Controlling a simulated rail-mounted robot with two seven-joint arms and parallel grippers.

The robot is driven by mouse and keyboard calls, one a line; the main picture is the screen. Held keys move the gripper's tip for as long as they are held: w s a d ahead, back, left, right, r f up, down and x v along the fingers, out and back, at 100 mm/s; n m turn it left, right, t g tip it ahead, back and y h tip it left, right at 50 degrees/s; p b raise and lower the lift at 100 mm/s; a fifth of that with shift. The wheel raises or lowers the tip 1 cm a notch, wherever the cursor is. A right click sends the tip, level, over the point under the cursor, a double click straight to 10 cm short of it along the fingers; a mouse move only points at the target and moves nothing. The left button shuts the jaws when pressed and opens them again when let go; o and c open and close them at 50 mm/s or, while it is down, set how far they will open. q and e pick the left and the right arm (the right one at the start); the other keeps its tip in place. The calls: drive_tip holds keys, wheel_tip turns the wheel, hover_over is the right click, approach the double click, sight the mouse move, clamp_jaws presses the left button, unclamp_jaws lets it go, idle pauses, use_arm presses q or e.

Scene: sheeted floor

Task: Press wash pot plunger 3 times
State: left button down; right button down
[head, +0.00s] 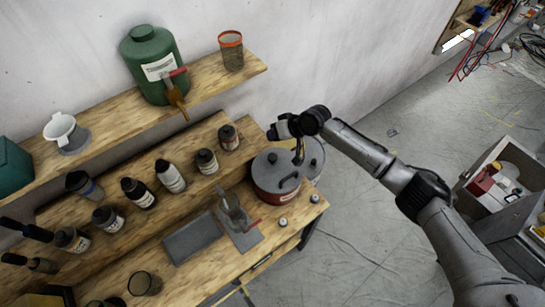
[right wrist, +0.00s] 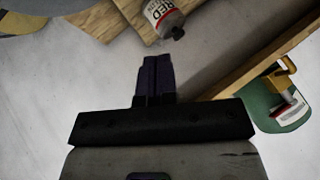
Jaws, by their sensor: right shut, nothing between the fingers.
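The wash pot (head: 265,190) is a squat red can with a dark grey lid and a plunger on top. It stands at the right end of the workbench in the head view. My right gripper (head: 272,134) is above and behind the pot, pointing left towards the shelves. It looks clear of the pot. Its dark fingers (right wrist: 156,76) are together and empty in the right wrist view. My right arm comes in from the right. My left gripper is not in view.
A bottle (head: 229,138) stands on the wooden riser near my right gripper. A green jug (head: 152,62) with a tap and a mesh cup (head: 231,50) stand on the upper shelf (head: 249,71). Several bottles stand to the left. Open floor (head: 370,235) lies right of the bench.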

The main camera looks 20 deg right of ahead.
drive_tip(key=b, duration=0.5)
hover_over(274, 155)
wheel_tip(274, 155, down, 6)
drive_tip(key=shift+f, duration=0.1)
drive_tip(key=shift+a+f+b, duration=0.1)
drive_tip(key=shift+f+b, duration=0.45)
drive_tip(key=shift+f, duration=0.35)
idle(0.9)
drive_tip(key=shift+f, duration=0.15)
drive_tip(key=shift+f, duration=0.25)
